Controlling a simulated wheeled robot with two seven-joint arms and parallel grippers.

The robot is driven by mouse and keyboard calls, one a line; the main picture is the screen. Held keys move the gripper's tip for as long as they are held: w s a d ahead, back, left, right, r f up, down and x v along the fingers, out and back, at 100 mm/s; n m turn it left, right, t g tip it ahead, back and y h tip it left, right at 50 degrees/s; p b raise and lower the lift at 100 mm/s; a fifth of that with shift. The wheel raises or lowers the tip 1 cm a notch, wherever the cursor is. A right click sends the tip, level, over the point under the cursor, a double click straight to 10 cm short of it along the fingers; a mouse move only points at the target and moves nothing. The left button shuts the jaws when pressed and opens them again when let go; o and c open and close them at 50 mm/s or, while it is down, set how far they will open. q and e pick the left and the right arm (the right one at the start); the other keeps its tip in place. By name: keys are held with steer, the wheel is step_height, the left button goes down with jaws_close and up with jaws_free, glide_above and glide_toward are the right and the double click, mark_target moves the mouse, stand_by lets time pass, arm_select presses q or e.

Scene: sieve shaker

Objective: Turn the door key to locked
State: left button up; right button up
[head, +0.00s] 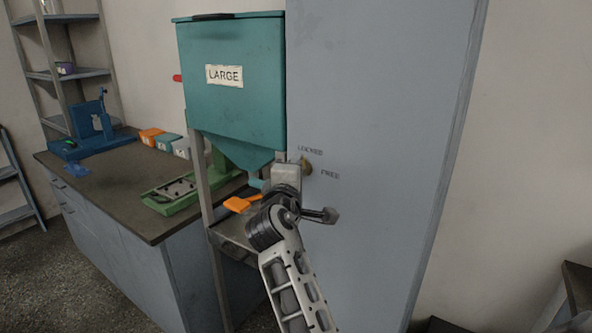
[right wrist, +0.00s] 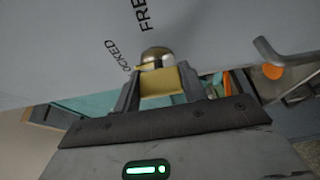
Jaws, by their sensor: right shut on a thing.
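The grey-blue door (head: 380,110) carries a round brass lock (head: 307,166) with the words LOCKED above it and FREE to its right. In the right wrist view the lock (right wrist: 157,58) is a shiny metal dome, and the flat yellow key (right wrist: 165,84) sits in front of it. My right gripper (right wrist: 165,92) has one finger on each side of the key and is shut on it. In the head view my right gripper (head: 299,171) is at the lock and hides most of the key. Which word the key points to is unclear. My left gripper is out of view.
A dark lever handle (head: 322,215) sticks out from the door just below the lock, beside my right arm. It also shows in the right wrist view (right wrist: 285,58). A teal hopper labelled LARGE (head: 230,95) stands left of the door. An orange scoop (head: 238,204) lies below it.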

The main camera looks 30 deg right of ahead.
stand_by(0.3)
steer(key=o, duration=1)
step_height(320, 180, up, 3)
steer(key=shift+r+b, duration=0.1)
steer(key=shift+b, duration=0.2)
steer(key=o, duration=0.4)
steer(key=s+r, duration=0.1)
steer(key=r, duration=0.1)
steer(key=s+a+r, duration=0.2)
steer(key=r, duration=0.1)
steer(key=shift+r, duration=0.35)
steer(key=s+a+r, duration=0.1)
steer(key=s, duration=0.1)
steer(key=s+a+r, duration=0.1)
steer(key=s+a, duration=0.1)
steer(key=s, duration=0.1)
steer(key=s+a+r, duration=0.1)
steer(key=s+a, duration=0.1)
steer(key=shift+s+r+b, duration=0.35)
steer(key=shift+r, duration=0.05)
steer(key=c, duration=0.4)
steer(key=shift+s+a+r, duration=0.2)
steer(key=shift+s, duration=0.35)
